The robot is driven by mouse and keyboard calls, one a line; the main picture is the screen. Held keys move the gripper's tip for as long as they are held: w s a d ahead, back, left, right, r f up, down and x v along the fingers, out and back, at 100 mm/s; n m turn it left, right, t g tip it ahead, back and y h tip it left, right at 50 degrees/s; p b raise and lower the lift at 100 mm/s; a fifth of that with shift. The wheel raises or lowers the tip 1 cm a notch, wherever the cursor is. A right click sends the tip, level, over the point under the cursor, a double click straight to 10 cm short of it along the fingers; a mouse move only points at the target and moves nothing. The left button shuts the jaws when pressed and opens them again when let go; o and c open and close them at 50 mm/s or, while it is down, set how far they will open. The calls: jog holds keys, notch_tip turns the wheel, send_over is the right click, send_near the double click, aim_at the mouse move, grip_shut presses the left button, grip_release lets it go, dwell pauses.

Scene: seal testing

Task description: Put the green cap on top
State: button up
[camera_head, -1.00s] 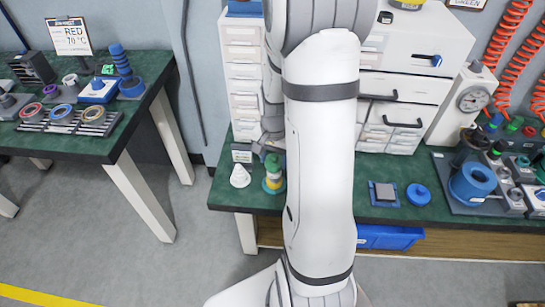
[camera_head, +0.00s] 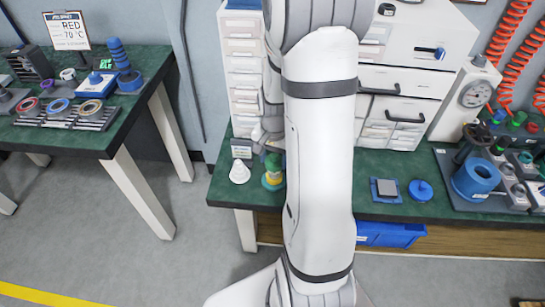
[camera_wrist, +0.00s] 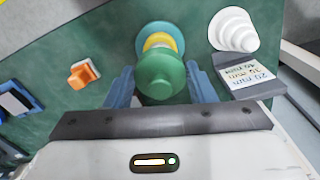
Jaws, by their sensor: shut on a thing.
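The green cap (camera_wrist: 161,75) is between the blue fingers of my gripper (camera_wrist: 161,88) in the wrist view, and the gripper is shut on it. The cap overlaps a stack with a yellow part (camera_wrist: 158,41) and a wider teal base (camera_wrist: 160,32). In the head view the green cap (camera_head: 272,161) shows just above the yellow part (camera_head: 273,178), left of my arm. I cannot tell whether the cap rests on the stack or is slightly above it. My arm hides much of the gripper in the head view.
A white stepped cone (camera_head: 239,172) and a small label stand (camera_head: 241,149) are close beside the stack. An orange piece (camera_wrist: 83,74) lies on the green bench. White drawers (camera_head: 243,70) rise behind. A blue disc (camera_head: 420,191) lies further right. The bench's front edge is near.

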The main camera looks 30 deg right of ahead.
aim_at(274, 157)
jog(key=shift+f+b, duration=0.6)
jog(key=shift+f, duration=0.2)
jog(key=o, duration=1)
notch_tip(274, 157, up, 7)
jog(key=p, duration=0.5)
jog(key=shift+s+p, duration=0.1)
jog(key=shift+p, duration=0.2)
jog(key=shift+r, duration=0.2)
jog(key=s+a+r+n+t+p, duration=0.1)
jog(key=s+a+r+n+p, duration=0.1)
jog(key=r, duration=0.6)
jog(key=s+a+r+n+p, duration=0.3)
jog(key=s+a+r, duration=0.3)
jog(key=r, duration=0.2)
jog(key=s+a+r+n+t+p, duration=0.1)
jog(key=s+a+r+n+p, duration=0.2)
jog(key=r, duration=0.5)
jog(key=shift+s+a+r+n+t, duration=0.35)
jog(key=shift+a+n, duration=0.2)
jog(key=shift+n, duration=0.35)
